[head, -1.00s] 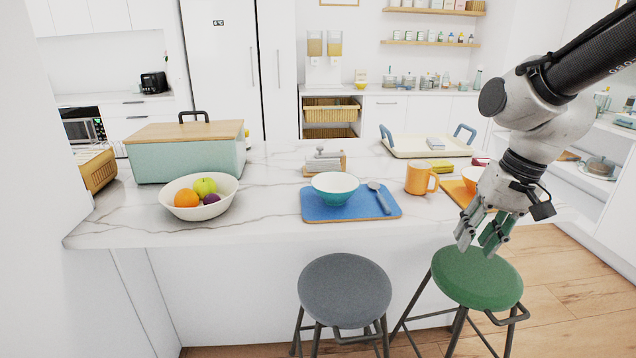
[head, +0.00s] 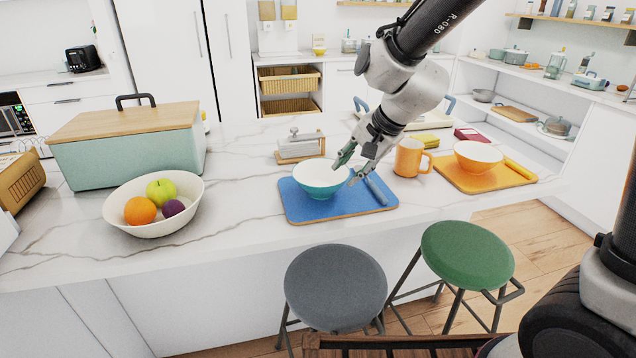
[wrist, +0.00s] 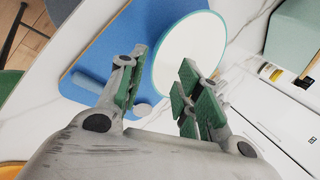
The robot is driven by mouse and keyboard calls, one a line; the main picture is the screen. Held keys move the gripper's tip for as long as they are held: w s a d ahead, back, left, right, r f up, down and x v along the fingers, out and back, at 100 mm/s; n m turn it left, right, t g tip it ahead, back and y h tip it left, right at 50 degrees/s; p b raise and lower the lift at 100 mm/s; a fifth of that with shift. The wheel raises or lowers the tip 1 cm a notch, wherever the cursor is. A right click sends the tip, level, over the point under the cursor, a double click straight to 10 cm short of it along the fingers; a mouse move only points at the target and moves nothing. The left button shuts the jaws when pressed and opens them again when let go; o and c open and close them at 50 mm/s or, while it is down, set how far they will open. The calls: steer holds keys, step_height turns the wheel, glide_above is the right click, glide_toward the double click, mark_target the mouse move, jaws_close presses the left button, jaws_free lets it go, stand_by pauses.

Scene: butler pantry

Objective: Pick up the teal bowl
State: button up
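The teal bowl (head: 318,188), white inside, stands upright on a blue mat (head: 300,212) on the counter. In the wrist view its white inside (wrist: 190,52) fills the upper middle. My gripper (head: 347,171) is open and empty at the bowl's right side, pointing down and left. In the wrist view, the bowl's near-left rim lies in line with the gap between the open fingers (wrist: 162,72). I cannot tell whether they touch the bowl or how far they are above the rim. A grey spoon (head: 375,188) lies on the mat right of the bowl, partly hidden by a finger.
An orange mug (head: 409,158) and an orange bowl (head: 478,159) on an orange mat (head: 512,180) stand to the right. A grey press-like object (head: 300,147) is behind the bowl. A fruit bowl (head: 154,222) stands left. The counter between is clear; two stools stand in front.

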mark_target(337, 185)
steer(key=x, duration=0.7)
steer(key=shift+s+a+f, duration=0.1)
steer(key=shift+s+a, duration=0.05)
steer(key=shift+s, duration=0.25)
jaws_close()
